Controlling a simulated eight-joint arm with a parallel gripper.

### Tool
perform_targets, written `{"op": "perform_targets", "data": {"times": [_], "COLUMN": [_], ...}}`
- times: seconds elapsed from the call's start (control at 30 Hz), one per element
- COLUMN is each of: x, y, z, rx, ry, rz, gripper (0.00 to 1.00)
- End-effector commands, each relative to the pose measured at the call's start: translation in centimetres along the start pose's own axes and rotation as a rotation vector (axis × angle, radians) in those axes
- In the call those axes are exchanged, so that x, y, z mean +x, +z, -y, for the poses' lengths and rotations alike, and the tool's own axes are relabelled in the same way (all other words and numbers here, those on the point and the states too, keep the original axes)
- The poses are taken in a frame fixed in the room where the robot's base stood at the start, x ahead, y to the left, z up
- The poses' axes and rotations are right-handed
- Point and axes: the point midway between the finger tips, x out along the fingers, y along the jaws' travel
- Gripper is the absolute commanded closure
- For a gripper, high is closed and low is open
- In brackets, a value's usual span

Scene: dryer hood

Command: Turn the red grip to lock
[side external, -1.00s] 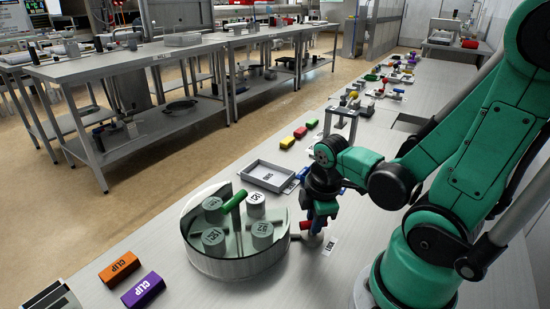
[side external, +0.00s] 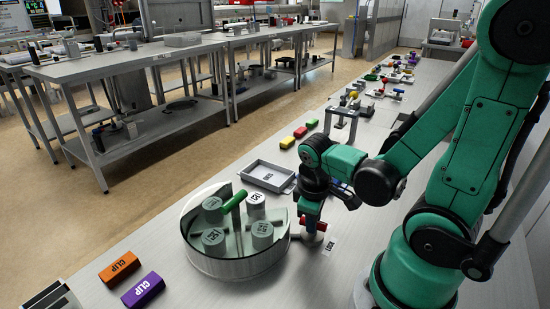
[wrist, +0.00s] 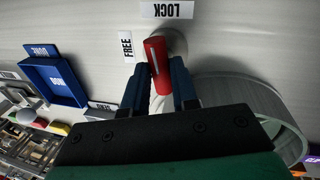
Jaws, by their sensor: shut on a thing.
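The red grip (wrist: 158,62) sits between the two blue fingers of my gripper (wrist: 162,85) in the wrist view, and the fingers are shut on it. Its white line runs nearly straight toward the LOCK label (wrist: 168,10), tilted slightly to the FREE side. The FREE label (wrist: 127,46) lies just left of the grip. In the side view my gripper (side external: 311,226) points down beside the round drum, and only a bit of the red grip (side external: 321,226) shows there. The LOCK label (side external: 330,246) lies in front of it on the bench.
The round clear-walled drum (side external: 235,262) with several grey cylinders and a green handle (side external: 233,201) stands close left of my gripper. A grey tray (side external: 268,176) lies behind. Orange (side external: 119,270) and purple (side external: 143,290) CLIP blocks lie at front left.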

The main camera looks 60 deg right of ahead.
Motion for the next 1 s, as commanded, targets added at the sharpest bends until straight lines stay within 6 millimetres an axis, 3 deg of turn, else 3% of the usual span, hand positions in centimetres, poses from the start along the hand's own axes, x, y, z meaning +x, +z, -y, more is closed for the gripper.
{"op": "perform_targets", "data": {"times": [0.33,0.87,0.9,1.0], "x": [0.00,0.00,0.00,0.00], "y": [-0.13,-0.14,-0.14,-0.12], "z": [0.00,-0.01,-0.01,-0.01], "rx": [0.138,0.163,0.163,0.163], "ry": [0.000,-0.001,-0.001,-0.001], "rz": [0.025,0.030,0.030,0.030], "gripper": [1.00,1.00,0.68,0.45]}}
